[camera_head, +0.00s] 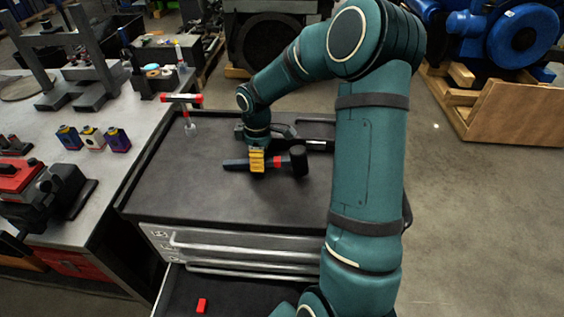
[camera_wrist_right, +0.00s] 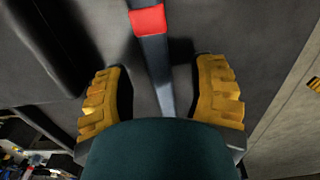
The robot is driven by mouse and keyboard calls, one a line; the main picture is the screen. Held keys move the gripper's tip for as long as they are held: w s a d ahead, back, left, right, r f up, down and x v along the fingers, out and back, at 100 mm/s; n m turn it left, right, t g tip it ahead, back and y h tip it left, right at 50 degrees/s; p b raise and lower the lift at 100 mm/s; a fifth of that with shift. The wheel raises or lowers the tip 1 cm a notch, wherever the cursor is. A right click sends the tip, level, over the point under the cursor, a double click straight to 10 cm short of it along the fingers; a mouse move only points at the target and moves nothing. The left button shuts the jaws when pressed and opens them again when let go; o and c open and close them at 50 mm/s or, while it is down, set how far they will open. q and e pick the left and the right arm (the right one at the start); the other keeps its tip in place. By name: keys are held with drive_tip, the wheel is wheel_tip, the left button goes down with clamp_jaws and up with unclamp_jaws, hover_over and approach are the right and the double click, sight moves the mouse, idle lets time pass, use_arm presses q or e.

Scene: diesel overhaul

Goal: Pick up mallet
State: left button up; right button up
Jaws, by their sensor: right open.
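The mallet (camera_head: 298,163) lies on the black top of the tool cabinet (camera_head: 200,205), its dark head to the right and its dark handle pointing left. A red band marks the handle near the head; the handle (camera_wrist_right: 154,62) and band also show in the right wrist view. My right gripper (camera_head: 257,163) is over the handle, left of the band. In the wrist view its yellow fingers (camera_wrist_right: 160,98) are open on either side of the handle, with a gap on both sides. My left gripper is not in view.
A dark object (camera_head: 318,144) lies behind the mallet. An open lower drawer holds a small red piece (camera_head: 201,305). A cluttered workbench (camera_head: 110,165) adjoins the left. The cabinet's front left is clear.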

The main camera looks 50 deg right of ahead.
wheel_tip(320, 180, down, 3)
drive_tip(key=shift+f, duration=0.15)
clamp_jaws()
drive_tip(key=shift+r, duration=0.2)
wheel_tip(320, 180, up, 10)
drive_tip(key=shift+f+p, duration=0.1)
drive_tip(key=shift+p, duration=0.3)
drive_tip(key=c, duration=0.8)
unclamp_jaws()
clamp_jaws()
